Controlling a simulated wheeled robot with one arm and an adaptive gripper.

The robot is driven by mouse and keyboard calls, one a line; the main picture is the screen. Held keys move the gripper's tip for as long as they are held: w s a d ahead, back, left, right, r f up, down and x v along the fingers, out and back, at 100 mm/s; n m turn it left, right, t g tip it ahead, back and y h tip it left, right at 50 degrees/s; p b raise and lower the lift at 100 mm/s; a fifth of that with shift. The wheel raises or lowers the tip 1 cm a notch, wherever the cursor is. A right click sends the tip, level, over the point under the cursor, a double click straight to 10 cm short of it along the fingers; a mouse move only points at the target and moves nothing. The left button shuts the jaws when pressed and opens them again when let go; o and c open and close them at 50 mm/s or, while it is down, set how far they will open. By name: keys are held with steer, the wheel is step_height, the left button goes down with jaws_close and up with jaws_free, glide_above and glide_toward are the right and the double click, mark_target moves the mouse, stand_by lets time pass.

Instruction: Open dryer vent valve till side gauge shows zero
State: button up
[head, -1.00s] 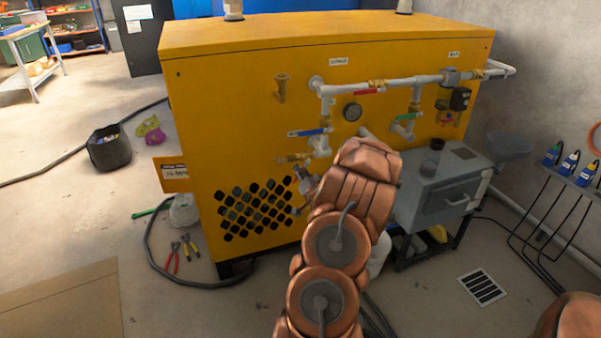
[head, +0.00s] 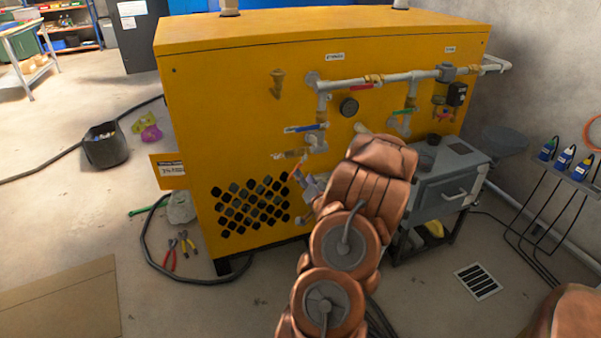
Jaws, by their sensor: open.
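A yellow cabinet (head: 230,110) carries grey pipework on its front. A lever with a blue handle (head: 305,128), one with a red handle (head: 361,87) and one with a green handle (head: 404,112) sit on the pipes. A small round gauge (head: 349,107) sits between them; its needle is too small to read. A brass fitting (head: 290,154) projects below the blue handle. The labels are too small to show which valve is the dryer vent. My gripper (head: 304,184) is open near the cabinet front, below the brass fitting, partly hidden by my arm. I cannot tell whether it touches anything.
A grey box (head: 450,190) on a stand is right of my arm. Pliers (head: 183,243), a black hose (head: 146,240) and a black bucket (head: 104,148) lie or stand on the floor at left. A floor drain (head: 477,281) is at lower right.

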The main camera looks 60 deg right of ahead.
steer(key=shift+v, duration=2.75)
steer(key=shift+c, duration=0.3)
